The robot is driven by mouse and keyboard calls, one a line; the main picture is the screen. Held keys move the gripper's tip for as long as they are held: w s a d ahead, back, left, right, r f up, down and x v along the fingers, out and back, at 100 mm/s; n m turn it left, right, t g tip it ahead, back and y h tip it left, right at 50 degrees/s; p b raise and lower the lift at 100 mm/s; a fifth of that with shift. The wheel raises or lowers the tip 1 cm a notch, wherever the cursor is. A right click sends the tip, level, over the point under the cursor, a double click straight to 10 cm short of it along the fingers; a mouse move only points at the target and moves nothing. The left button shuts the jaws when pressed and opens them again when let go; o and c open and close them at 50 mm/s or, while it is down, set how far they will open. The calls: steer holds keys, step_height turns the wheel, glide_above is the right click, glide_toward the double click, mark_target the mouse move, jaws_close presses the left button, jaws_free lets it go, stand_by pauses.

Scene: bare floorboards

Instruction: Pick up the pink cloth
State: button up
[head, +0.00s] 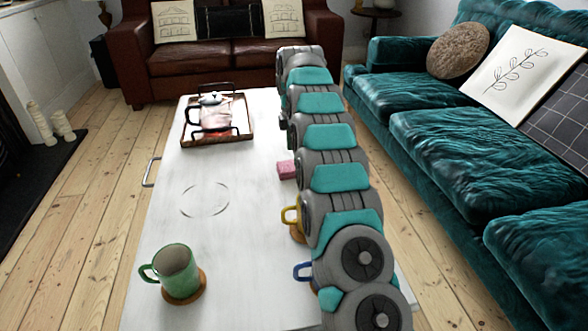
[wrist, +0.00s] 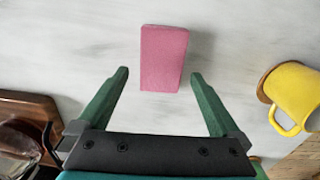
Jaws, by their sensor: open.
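The pink cloth (wrist: 163,58) is a small folded block lying on the white table. In the wrist view it lies just beyond the tips of my gripper (wrist: 161,78), roughly centred between the two green fingers. The fingers are spread apart with nothing between them. In the head view the cloth (head: 286,170) shows at the left edge of my arm, which covers part of it. My gripper's fingers are hidden behind the arm in that view.
A yellow mug (wrist: 297,92) on a coaster stands right of the cloth in the wrist view. On the white table (head: 165,215) are a green mug (head: 176,268), a blue-handled mug (head: 302,271) and a tray (head: 185,132) with a teapot (head: 213,115). A teal sofa (head: 450,150) stands at right.

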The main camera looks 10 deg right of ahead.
mark_target(294, 168)
steer(key=shift+s+a+f, duration=0.1)
steer(key=shift+f, duration=1.15)
steer(key=shift+s+a+f, duration=0.1)
steer(key=shift+f, duration=1.15)
steer(key=c, duration=1.2)
